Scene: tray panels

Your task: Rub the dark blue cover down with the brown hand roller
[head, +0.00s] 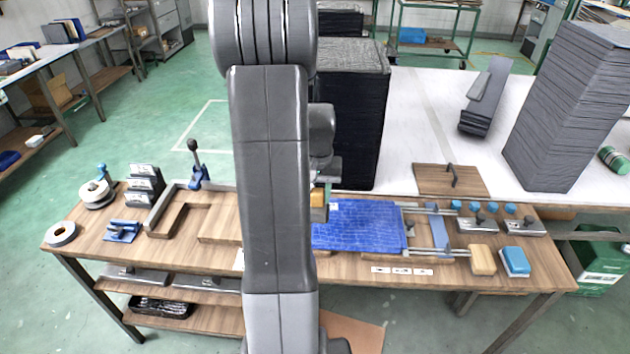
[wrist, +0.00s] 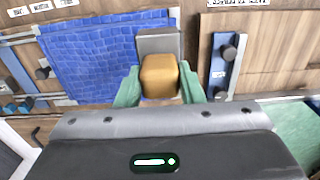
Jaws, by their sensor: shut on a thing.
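The dark blue cover (head: 362,226) lies flat on the wooden bench, with a crackled, leather-like pattern; my arm hides its left part. It also shows in the wrist view (wrist: 95,55). My gripper (wrist: 160,88) has green fingers shut on the brown hand roller (wrist: 160,76), one finger on each side of its brown block. A grey part of the roller lies just beyond, over the cover's edge. In the head view the roller (head: 318,198) shows beside my arm at the cover's upper left. I cannot tell whether it touches the cover.
A metal-railed frame (head: 432,208) adjoins the cover's right side. A tan block (head: 483,259) and a blue block (head: 515,262) stand farther right. A tall dark stack (head: 352,130) rises behind the cover. A wooden board with a handle (head: 450,180) lies at the back.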

